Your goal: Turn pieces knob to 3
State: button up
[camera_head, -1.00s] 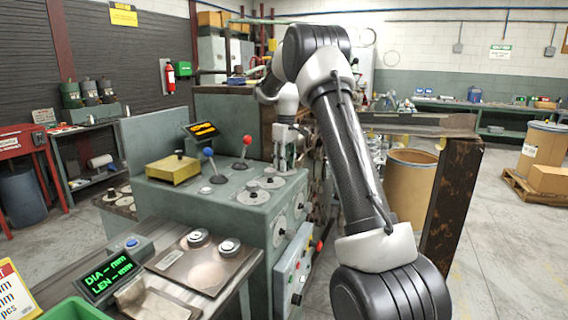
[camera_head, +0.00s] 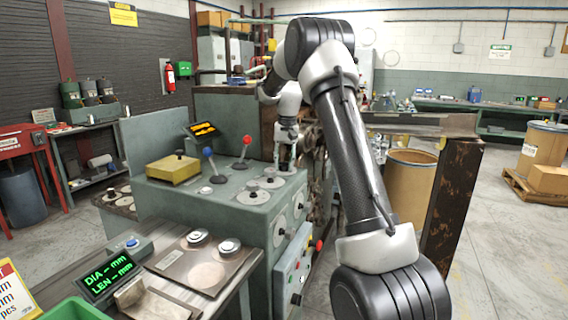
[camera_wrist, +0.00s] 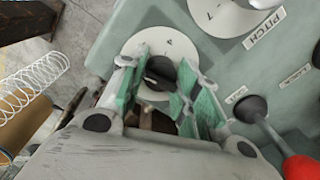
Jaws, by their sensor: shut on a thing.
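A black knob (camera_wrist: 160,72) sits on a white round dial (camera_wrist: 150,46) in the wrist view. A digit shows on the dial above the knob, but I cannot read it surely. The green-padded fingers of my gripper (camera_wrist: 165,82) stand on both sides of the knob and are shut on it. The knob's name label is hidden. In the head view, my gripper (camera_head: 285,163) is at the far right end of the machine's top, over the last dial, and hides its knob.
A PITCH dial (camera_wrist: 222,12) lies beside the gripped one. A red-tipped lever (camera_wrist: 262,125) stands close to the right finger in the wrist view. A coiled spring (camera_wrist: 32,84) is at the left. In the head view, red (camera_head: 246,140) and blue (camera_head: 208,152) lever balls rise from the machine.

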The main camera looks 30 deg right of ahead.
jog(key=m, duration=0.6)
jog(key=shift+m, duration=0.3)
dwell(0.5)
jog(key=o, duration=1)
jog(key=r, duration=1.2)
jog(key=shift+s+d, duration=0.15)
jog(key=shift+s, duration=0.25)
